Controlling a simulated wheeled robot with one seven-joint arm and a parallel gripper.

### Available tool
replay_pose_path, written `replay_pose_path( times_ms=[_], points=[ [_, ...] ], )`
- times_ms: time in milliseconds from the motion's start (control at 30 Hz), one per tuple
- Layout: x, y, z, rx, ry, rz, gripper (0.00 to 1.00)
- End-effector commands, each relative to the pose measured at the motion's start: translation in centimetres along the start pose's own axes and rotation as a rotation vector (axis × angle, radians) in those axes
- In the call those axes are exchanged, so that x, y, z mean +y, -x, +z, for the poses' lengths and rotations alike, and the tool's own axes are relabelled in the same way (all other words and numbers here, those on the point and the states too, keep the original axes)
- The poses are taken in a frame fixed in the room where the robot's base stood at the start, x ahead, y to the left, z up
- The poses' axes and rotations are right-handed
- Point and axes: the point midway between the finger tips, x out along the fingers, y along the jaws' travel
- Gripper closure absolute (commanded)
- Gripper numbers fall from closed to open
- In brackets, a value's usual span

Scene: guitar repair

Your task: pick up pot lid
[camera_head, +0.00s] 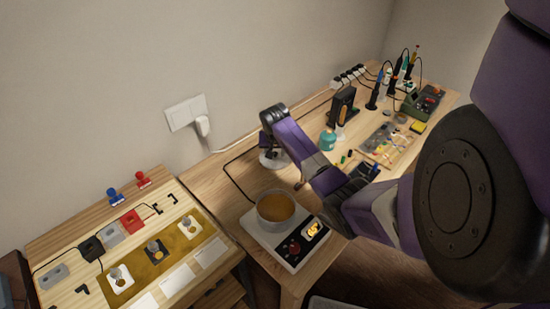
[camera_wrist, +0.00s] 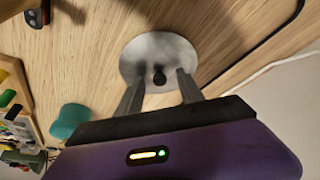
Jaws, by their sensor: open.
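The pot lid (camera_wrist: 150,50) is a round, silvery disc with a small black knob (camera_wrist: 158,70), lying flat on the wooden table. In the head view the lid (camera_head: 270,161) is partly hidden below the end of my arm. My gripper (camera_wrist: 158,82) is open. Its two fingertips reach over the near edge of the lid, one on each side of the knob, and nothing is held. I cannot tell how far the fingers are above the lid.
A pot (camera_head: 277,220) with orange-brown contents stands on a white hot plate (camera_head: 258,237) nearer the table's front. A teal object (camera_wrist: 69,121) is close to my gripper. A black cable runs behind the lid. Tools and a parts mat (camera_head: 378,150) fill the table's right.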

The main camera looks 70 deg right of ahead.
Motion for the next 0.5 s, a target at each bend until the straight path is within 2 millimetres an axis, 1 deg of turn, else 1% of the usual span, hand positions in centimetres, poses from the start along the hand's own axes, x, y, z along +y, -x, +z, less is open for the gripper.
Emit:
replay_pose_path(
  times_ms=[200, 267, 300, 433, 500],
  points=[
    [0.01, -0.07, -0.03, 0.001, -0.001, 0.0, 0.55],
    [0.01, -0.06, -0.03, 0.001, -0.001, 0.0, 0.65],
    [0.01, -0.06, -0.03, 0.001, -0.001, 0.0, 0.73],
    [0.01, -0.05, -0.03, 0.001, 0.0, -0.001, 0.98],
    [0.01, -0.05, -0.03, 0.001, -0.001, -0.001, 1.0]
  ],
)
